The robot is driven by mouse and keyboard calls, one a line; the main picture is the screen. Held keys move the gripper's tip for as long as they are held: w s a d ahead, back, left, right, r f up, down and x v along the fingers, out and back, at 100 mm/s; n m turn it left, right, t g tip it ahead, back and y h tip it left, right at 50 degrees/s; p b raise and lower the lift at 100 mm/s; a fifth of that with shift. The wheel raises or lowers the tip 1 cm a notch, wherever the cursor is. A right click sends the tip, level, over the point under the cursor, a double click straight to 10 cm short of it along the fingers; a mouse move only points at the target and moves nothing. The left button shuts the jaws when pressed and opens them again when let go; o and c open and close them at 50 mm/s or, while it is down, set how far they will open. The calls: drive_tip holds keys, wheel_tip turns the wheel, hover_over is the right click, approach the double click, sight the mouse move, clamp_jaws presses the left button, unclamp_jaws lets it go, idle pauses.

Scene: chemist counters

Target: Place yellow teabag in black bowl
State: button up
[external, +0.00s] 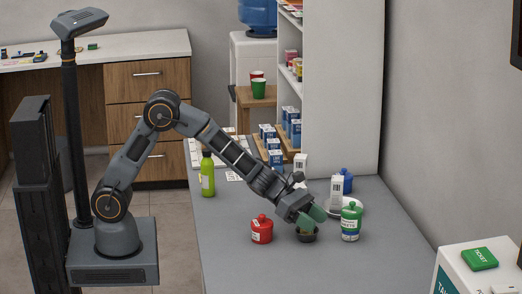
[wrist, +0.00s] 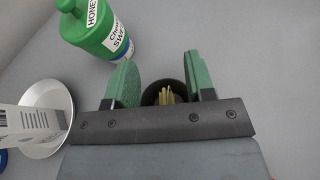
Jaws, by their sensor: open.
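The black bowl (external: 308,238) stands on the grey counter beneath my gripper (external: 312,218). In the wrist view, the bowl (wrist: 151,94) is partly hidden behind the green fingers and the gripper body. Something yellow, which looks like the yellow teabag (wrist: 166,95), shows inside the bowl, between the fingers. My gripper (wrist: 161,70) is open, with a wide gap between its fingers, and neither finger is seen to press on the yellow thing. The lower part of the teabag is hidden.
A green jar (external: 350,223) stands close to the right of the bowl, and a red jar (external: 262,230) to its left. A white plate (wrist: 47,97) with a white box (wrist: 30,121) is nearby. A green bottle (external: 207,175) stands farther left. The front counter is clear.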

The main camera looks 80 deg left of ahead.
drive_tip(key=shift+r, duration=0.1)
wheel_tip(320, 180, up, 7)
drive_tip(key=p, duration=0.5)
idle(0.4)
drive_tip(key=s+a+r+m+g+y+p, duration=0.1)
drive_tip(key=s+a+r+m+g+p, duration=0.2)
drive_tip(key=s+m, duration=0.5)
drive_tip(key=s+a+r+m+g+y+p, duration=0.1)
drive_tip(key=s+a+r+m+g, duration=0.15)
drive_tip(key=s+r+m, duration=0.45)
drive_tip(key=s+a+f+m+y+p, duration=0.1)
drive_tip(key=s+a+m+y+p, duration=0.1)
drive_tip(key=s+a+m+y, duration=0.5)
drive_tip(key=s+a+m, duration=0.5)
drive_tip(key=s+a, duration=0.1)
drive_tip(key=s, duration=0.2)
drive_tip(key=shift+s+f+y+p, duration=0.25)
drive_tip(key=shift+s+y+p, duration=0.05)
drive_tip(key=shift+y, duration=0.1)
